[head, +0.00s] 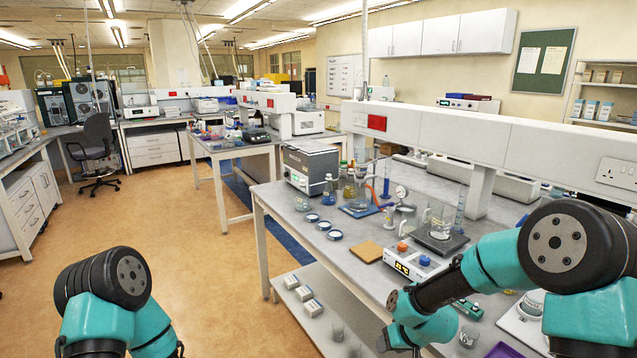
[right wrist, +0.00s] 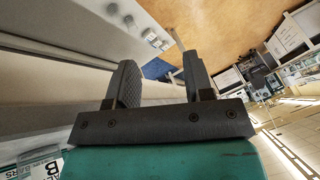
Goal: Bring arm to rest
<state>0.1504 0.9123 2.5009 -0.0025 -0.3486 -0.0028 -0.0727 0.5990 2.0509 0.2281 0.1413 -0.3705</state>
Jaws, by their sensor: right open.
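My right gripper (right wrist: 158,64) is open in the right wrist view. Its two dark fingers stand apart with nothing between them. In the head view my right arm reaches in from the right, in front of the near bench (head: 275,205), with its wrist low near the bench's front side. In the head view my left arm shows only as teal and black links at the lower left, over the floor. My left gripper is not visible.
On the bench stand a digital hotplate (head: 412,262), a tan board (head: 368,251), glassware and a grey box instrument (head: 309,165). A lower shelf (head: 322,338) holds small boxes and beakers. The orange floor (head: 190,250) to the left is clear.

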